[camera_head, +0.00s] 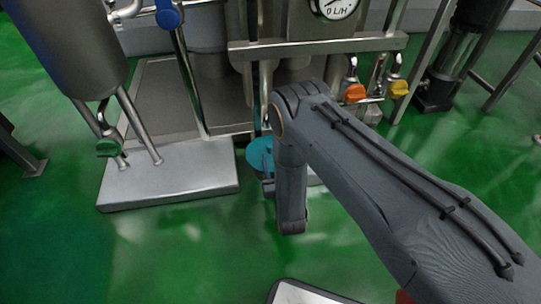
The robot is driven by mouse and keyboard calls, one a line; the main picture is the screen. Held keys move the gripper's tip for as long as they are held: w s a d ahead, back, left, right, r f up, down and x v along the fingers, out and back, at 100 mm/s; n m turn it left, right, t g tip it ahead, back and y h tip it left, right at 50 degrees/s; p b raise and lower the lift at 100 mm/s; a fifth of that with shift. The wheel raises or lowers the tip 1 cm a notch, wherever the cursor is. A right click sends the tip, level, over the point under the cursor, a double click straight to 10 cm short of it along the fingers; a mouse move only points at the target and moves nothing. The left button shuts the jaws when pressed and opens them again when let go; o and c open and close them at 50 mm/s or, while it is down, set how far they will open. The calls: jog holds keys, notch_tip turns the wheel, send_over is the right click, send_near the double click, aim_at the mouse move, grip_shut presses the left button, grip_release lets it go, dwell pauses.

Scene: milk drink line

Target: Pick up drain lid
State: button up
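No drain lid can be told for certain. A flat, round teal piece (259,152) shows just left of my forearm, near the front edge of the machine's platform. My arm covers its right side, and I cannot tell whether it is the lid or whether it touches my arm. My arm comes in from the lower right, bends near the middle of the picture and hangs down in front of the machine. My gripper's fingers cannot be made out; they are hidden behind the arm links.
A raised metal platform (168,172) with pipes stands left of my arm. A steel tank (68,45) is at upper left. Orange (354,92) and yellow (398,88) valve handles sit right of my arm's bend. Green floor (190,255) in front is clear.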

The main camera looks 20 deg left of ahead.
aim_at(270, 145)
jog(key=shift+r+b+x, duration=0.15)
jog(key=shift+b+x, duration=0.8)
jog(key=shift+x, duration=0.8)
jog(key=shift+r+b+x, duration=0.1)
jog(key=shift+b+x, duration=0.8)
jog(key=shift+x, duration=0.85)
jog(key=shift+s+a, duration=0.1)
grip_shut()
jog(key=shift+r, duration=0.2)
